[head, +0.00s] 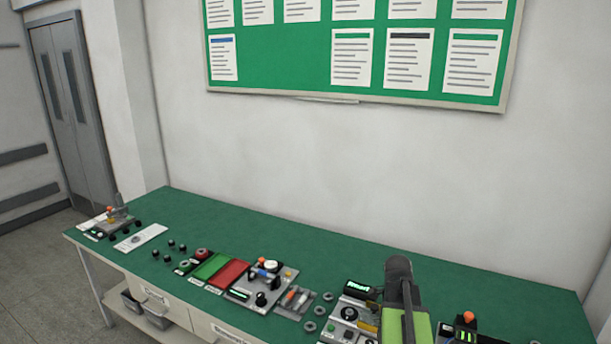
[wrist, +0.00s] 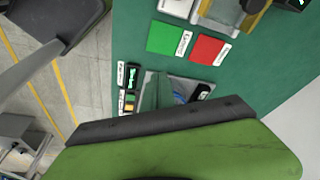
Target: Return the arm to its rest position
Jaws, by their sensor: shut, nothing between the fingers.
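My arm, green and dark grey, rises at the lower right of the head view in front of the workbench. My gripper (head: 398,272) is its dark upper end, shut and empty, above the bench top. In the wrist view a green part of my arm with a dark edge fills the bottom and hides part of the bench. The fingertips are not clear there. My gripper holds nothing.
The green workbench (head: 330,252) carries a green mat (head: 211,266), a red mat (head: 229,274), a grey device panel (head: 262,284) and several small rings and knobs. A notice board (head: 285,60) hangs behind. The bench's back strip is clear.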

